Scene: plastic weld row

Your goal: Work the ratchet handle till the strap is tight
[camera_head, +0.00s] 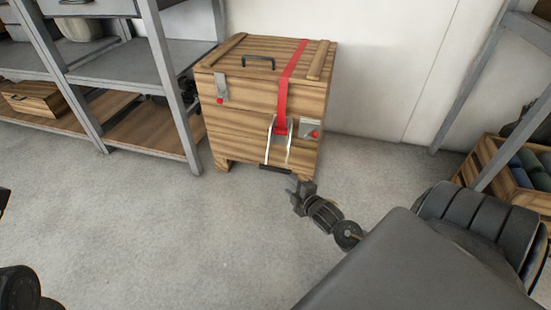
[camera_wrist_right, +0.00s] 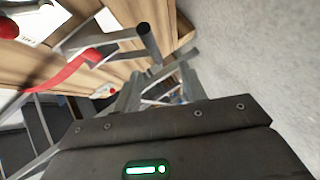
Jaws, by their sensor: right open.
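A wooden crate (camera_head: 235,118) stands on the floor, with a red strap (camera_head: 288,75) running over its lid and down its front. The strap enters a metal ratchet on the crate's front. The ratchet handle (camera_head: 275,168) has two pale side bars and a black crossbar grip, and hangs down and outward from the front. My right gripper (camera_head: 302,193) is open and empty, just below and right of the grip, apart from it. In the right wrist view the handle's black grip (camera_wrist_right: 149,42) is just beyond my fingers, with the red strap (camera_wrist_right: 65,75) to its left.
Metal latches with red knobs sit on the crate front, one at left (camera_head: 220,92) and one at right (camera_head: 311,130). A grey shelf rack (camera_head: 175,90) stands close on the left. A crate of rolled items (camera_head: 530,170) is at the right.

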